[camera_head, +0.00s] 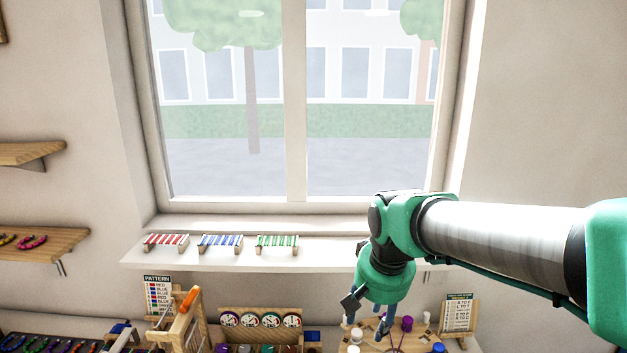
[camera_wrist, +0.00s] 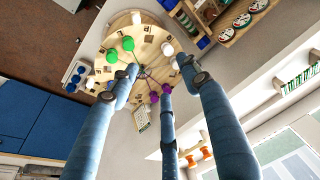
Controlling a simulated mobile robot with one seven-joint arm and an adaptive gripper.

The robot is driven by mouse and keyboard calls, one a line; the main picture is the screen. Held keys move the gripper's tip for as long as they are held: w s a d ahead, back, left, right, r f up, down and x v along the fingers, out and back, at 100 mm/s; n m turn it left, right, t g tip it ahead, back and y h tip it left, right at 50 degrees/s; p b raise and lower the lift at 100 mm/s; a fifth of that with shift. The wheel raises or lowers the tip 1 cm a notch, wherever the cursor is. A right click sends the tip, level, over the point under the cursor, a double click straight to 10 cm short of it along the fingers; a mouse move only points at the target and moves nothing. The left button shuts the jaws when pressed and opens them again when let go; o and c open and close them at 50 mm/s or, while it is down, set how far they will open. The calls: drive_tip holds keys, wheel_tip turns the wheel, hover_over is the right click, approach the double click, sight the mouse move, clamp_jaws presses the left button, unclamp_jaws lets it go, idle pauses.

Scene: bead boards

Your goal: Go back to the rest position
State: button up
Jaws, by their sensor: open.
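My gripper (camera_head: 372,318) hangs fingers-down over the right part of the bench in the head view. In the wrist view, its three blue fingers (camera_wrist: 160,82) are spread apart with nothing held between them. Below them is a round wooden board (camera_wrist: 118,40) with green, purple and white pieces and dark lines meeting near its middle. The fingers cover part of this board. In the head view only the board's far part shows, with a purple piece (camera_head: 407,323) beside the fingers.
Behind is a window sill (camera_head: 330,257) with red, blue and green striped racks (camera_head: 277,243). Left of my gripper are a wooden rack of round labelled lids (camera_head: 248,320), a pattern card (camera_head: 158,296) and a wooden frame (camera_head: 188,328). Another card (camera_head: 458,313) stands at the right.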

drive_tip(key=s+d+t+b, duration=0.1)
drive_tip(key=s+d, duration=0.2)
drive_tip(key=s, duration=0.3)
drive_tip(key=s+d+f+b, duration=0.1)
drive_tip(key=s+d, duration=0.2)
drive_tip(key=s, duration=0.4)
drive_tip(key=s+d+f+n+t+b, duration=0.1)
drive_tip(key=s+d, duration=0.2)
drive_tip(key=s, duration=0.4)
drive_tip(key=shift+s+t+h+b, duration=0.2)
drive_tip(key=shift+t+h+b, duration=0.1)
drive_tip(key=shift+r, duration=0.1)
idle(4.2)
